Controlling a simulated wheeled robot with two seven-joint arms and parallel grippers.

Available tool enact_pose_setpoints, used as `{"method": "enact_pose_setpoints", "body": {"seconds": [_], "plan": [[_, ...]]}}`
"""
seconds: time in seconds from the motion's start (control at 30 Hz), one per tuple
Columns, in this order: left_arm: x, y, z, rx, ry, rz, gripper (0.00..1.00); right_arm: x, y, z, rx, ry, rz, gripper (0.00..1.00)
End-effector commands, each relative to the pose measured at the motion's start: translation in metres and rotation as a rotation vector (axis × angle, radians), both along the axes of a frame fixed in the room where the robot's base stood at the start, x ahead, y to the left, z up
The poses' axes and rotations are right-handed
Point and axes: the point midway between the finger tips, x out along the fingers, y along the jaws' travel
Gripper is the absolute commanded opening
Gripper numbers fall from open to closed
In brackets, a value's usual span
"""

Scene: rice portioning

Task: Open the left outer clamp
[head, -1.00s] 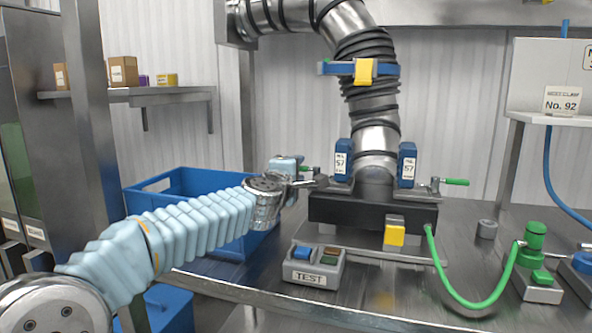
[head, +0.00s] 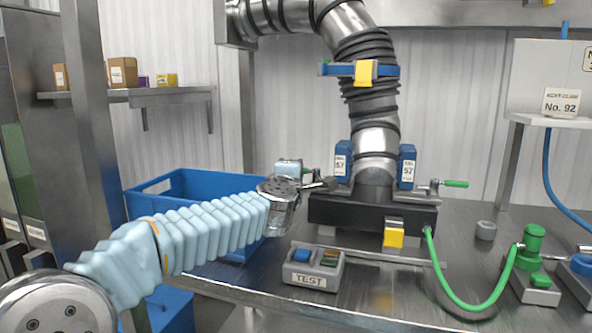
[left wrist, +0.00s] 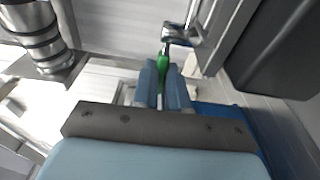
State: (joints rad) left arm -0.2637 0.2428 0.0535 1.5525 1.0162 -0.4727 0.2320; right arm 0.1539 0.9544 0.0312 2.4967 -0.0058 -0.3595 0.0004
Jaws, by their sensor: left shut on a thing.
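The left outer clamp (head: 329,184) is a small metal toggle at the left end of the black base (head: 345,212) under the ribbed pipe. In the head view its green handle is mostly hidden by my left gripper (head: 308,184). In the left wrist view the green handle (left wrist: 163,64) lies between the two blue fingers of my left gripper (left wrist: 162,80), which are shut on it. The clamp's metal part (left wrist: 184,34) shows just beyond the handle. My right gripper is not in view.
A second clamp with a green handle (head: 455,183) sits at the right end of the base. A grey TEST button box (head: 312,281) stands in front. A blue crate (head: 150,200) is behind my left arm. A green hose (head: 470,305) loops at the right.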

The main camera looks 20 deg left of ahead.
Motion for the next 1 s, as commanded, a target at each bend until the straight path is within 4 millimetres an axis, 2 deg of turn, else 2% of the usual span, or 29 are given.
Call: {"method": "enact_pose_setpoints", "body": {"seconds": [0.13,0.6,1.0], "plan": [[-0.004,-0.006,-0.001,0.001,0.004,0.105,0.0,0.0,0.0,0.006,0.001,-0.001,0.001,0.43],[-0.017,-0.018,-0.003,0.001,0.004,0.486,0.0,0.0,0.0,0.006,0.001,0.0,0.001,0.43],[-0.022,-0.022,-0.002,0.0,0.004,0.651,0.0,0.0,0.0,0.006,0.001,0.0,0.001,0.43]]}}
